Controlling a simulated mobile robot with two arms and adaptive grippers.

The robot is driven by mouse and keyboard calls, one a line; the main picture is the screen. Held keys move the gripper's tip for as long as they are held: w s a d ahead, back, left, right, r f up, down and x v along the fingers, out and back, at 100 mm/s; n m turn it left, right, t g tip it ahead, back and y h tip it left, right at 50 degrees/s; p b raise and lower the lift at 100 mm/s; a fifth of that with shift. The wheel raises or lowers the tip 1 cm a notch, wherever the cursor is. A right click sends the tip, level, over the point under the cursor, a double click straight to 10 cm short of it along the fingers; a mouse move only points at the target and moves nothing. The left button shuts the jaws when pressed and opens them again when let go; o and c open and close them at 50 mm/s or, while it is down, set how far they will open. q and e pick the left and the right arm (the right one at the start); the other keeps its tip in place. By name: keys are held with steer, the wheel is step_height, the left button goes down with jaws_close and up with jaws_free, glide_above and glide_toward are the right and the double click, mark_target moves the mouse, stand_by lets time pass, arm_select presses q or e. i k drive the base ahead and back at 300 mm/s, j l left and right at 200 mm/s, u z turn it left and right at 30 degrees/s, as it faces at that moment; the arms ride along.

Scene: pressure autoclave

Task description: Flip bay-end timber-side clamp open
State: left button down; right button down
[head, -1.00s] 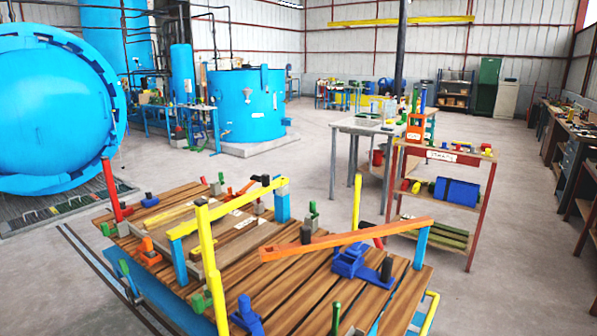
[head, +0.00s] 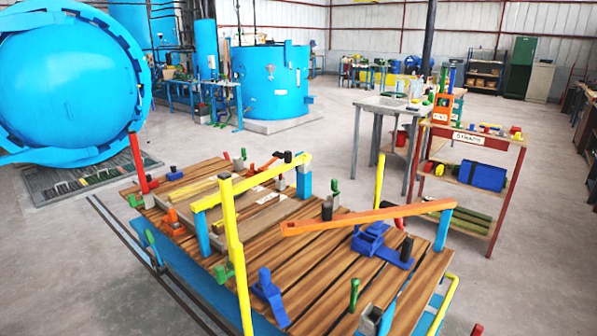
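A slatted timber-deck trolley (head: 300,305) carries several coloured clamps. A blue clamp (head: 268,297) stands at the near left edge, and a green-handled piece (head: 353,294) stands near the front. A larger blue clamp (head: 370,240) sits under the orange bar (head: 370,218), with a black-topped post (head: 407,248) beside it. An orange clamp (head: 173,222) is at the left, and a green one (head: 223,272) is by the yellow post (head: 232,235). I cannot tell which is the bay-end timber-side clamp, or whether it is open. Neither gripper is in view.
A blue round vessel (head: 70,85) stands at the left behind the trolley. A red-framed shelf cart (head: 505,190) and a grey table (head: 388,108) stand beyond the trolley's right. Rails (head: 150,262) run along the floor at left. Open floor lies at right and in the middle.

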mark_target(221, 276)
steer(key=z, duration=1.25)
steer(key=j+z, duration=0.65)
steer(key=j, duration=0.25)
steer(key=k+j+z, duration=0.1)
steer(key=j+z, duration=0.25)
steer(key=k+j+z, duration=0.15)
steer(key=j+z, duration=0.2)
steer(key=k+j+z, duration=0.2)
steer(key=j+z, duration=0.15)
steer(key=k+j+z, duration=0.6)
steer(key=k+j, duration=1.4)
steer(key=j, duration=0.05)
